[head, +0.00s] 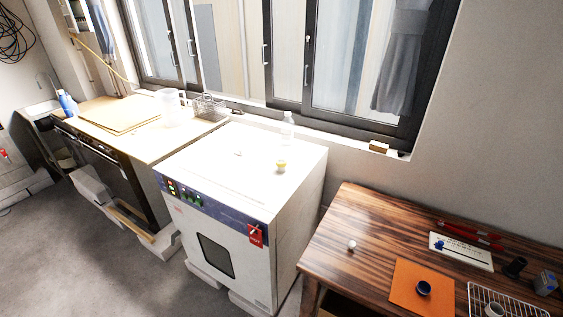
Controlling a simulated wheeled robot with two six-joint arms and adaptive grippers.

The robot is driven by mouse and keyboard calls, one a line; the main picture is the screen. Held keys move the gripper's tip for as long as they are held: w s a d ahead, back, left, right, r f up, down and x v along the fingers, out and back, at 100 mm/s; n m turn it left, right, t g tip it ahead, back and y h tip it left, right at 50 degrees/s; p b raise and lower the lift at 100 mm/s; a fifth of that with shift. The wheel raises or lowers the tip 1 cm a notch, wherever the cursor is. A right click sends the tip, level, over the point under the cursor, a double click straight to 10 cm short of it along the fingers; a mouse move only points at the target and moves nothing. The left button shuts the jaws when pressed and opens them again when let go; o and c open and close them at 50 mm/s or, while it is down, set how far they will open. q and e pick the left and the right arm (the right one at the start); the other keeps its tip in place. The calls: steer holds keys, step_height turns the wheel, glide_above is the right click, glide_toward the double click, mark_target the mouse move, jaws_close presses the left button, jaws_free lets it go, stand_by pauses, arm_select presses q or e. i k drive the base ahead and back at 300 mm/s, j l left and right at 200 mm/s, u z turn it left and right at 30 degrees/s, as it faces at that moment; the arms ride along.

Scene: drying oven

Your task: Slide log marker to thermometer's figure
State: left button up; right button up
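A white log board (475,256) lies flat at the back right of the wooden table. A small blue marker (440,245) sits at the board's left end. Faint markings run along the board, too small to read. A small white piece (238,153) sticks up from the top of the drying oven (190,164); I cannot tell whether it is the thermometer, and no figure can be read. Neither of my grippers is in the head view.
The wooden table (345,222) also holds an orange mat (408,287) with a dark blue cup (424,288), a wire rack (498,294), red tools (470,233), a black cup (515,266) and a white ball (351,244). A yellow-and-white cup (281,166) and a clear bottle (288,127) stand on the oven.

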mark_target(439, 245)
steer(key=z, duration=1.6)
steer(key=i+j+z, duration=0.1)
steer(key=z, duration=0.25)
steer(key=j+z, duration=0.35)
steer(key=i+j+z, duration=0.1)
steer(key=z, duration=0.25)
